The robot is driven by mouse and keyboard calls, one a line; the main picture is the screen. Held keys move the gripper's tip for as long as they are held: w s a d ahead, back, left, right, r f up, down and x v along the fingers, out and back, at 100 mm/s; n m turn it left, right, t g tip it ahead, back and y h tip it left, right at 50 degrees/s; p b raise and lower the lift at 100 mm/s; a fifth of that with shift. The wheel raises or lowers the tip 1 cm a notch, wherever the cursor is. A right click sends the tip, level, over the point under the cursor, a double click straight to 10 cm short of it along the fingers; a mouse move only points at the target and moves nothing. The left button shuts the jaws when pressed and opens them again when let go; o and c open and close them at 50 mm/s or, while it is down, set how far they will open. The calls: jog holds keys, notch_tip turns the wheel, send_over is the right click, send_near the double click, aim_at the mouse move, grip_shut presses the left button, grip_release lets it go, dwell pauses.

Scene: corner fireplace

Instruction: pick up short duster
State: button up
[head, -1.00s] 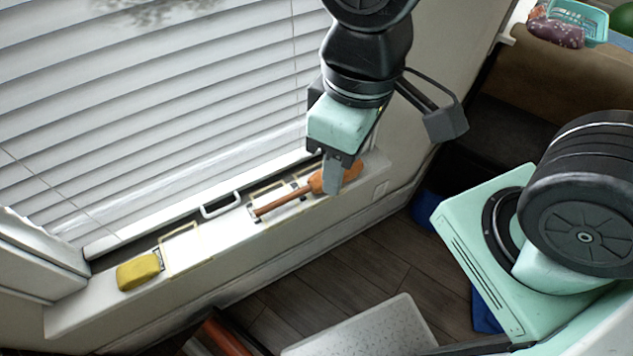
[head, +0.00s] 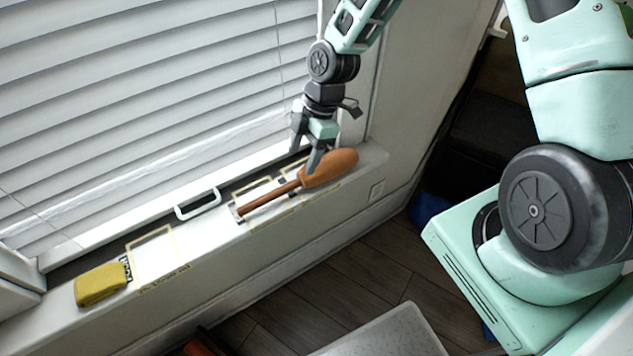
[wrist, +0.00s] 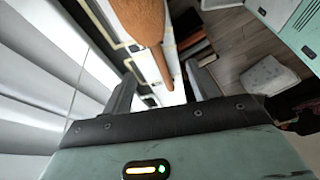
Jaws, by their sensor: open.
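The short duster (head: 330,168) has an orange-brown head and a thin brown handle. It lies along the white window sill in the head view, head to the right and handle pointing down-left. My gripper (head: 305,160) is open and reaches down at the window side of the duster, near where head and handle meet. In the wrist view the duster (wrist: 142,22) runs down from the top edge toward the space between my open fingers (wrist: 158,92). I cannot tell whether a finger touches it. Nothing is held.
A white handle (head: 198,204) and closed blinds (head: 140,95) stand behind the sill. Yellow tape outlines mark the sill. A light grey stool or box top (head: 385,335) is on the dark wood floor below.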

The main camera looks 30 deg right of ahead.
aim_at(298, 180)
jog(key=shift+w+d+f+n, duration=0.15)
jog(key=shift+w+d+f, duration=0.1)
jog(key=shift+f, duration=0.4)
jog(key=shift+w+d+f+n, duration=0.1)
jog(key=shift+w+f+n, duration=0.1)
jog(key=shift+f, duration=0.4)
jog(key=x, duration=0.7)
jog(key=shift+f+p, duration=0.2)
jog(key=shift+p, duration=0.2)
jog(key=shift+c, duration=0.3)
jog(key=c, duration=1)
